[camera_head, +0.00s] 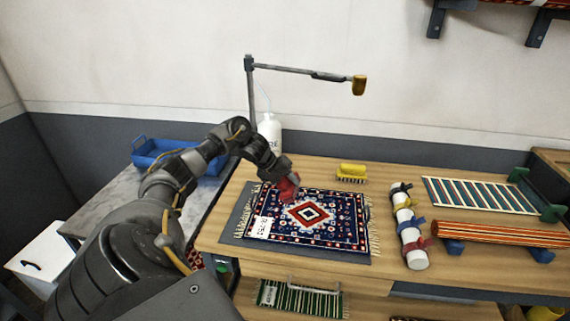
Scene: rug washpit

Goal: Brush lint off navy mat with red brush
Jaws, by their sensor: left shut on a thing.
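The navy mat (345,233) with a red and white diamond centre and fringed ends lies flat on a dark grey pad (240,237) on the wooden bench. My left gripper (284,179) is shut on the red brush (288,188) over the mat's upper left corner. The brush is partly hidden by the gripper, and I cannot tell whether its bristles touch the mat. A white label (262,227) with dark print lies at the mat's left side. Lint is too small to make out. My right gripper is not in view.
A yellow brush (352,171) stands behind the mat. A white roll with coloured ties (409,228) lies to its right, then a striped rolled rug (500,234) and a striped piece (480,194). A lamp (358,85) and white bottle (270,133) stand behind. A blue tray (150,149) is left.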

